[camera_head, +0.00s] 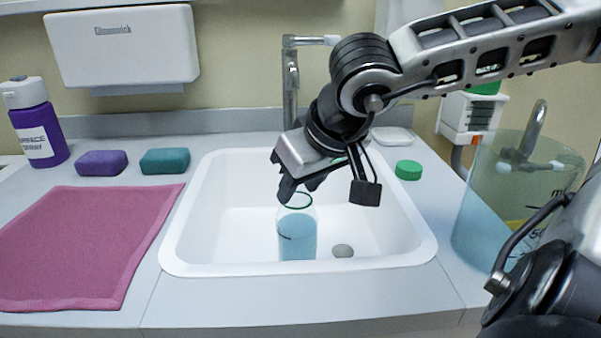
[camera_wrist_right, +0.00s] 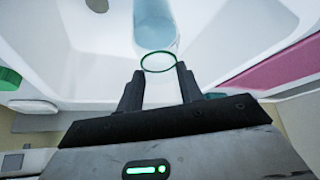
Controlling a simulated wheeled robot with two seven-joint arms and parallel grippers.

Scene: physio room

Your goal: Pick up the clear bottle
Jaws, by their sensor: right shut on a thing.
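The clear bottle (camera_head: 298,234) stands upright inside the white sink basin (camera_head: 230,215), with blue liquid in it and a green ring at its neck. My right gripper (camera_head: 299,187) is above it, pointing down, with its jaws at the bottle's top. In the right wrist view, the two fingers (camera_wrist_right: 158,88) are on either side of the bottle's clear neck (camera_wrist_right: 158,92), just behind the green ring, and shut on it. The bottle's blue body (camera_wrist_right: 156,25) extends beyond. I cannot tell whether its base touches the basin floor. My left gripper is not in view.
A tap (camera_head: 290,85) rises behind the basin. A green cap (camera_head: 408,170) lies on the right rim area. A large beaker (camera_head: 500,215) with blue liquid stands at right.

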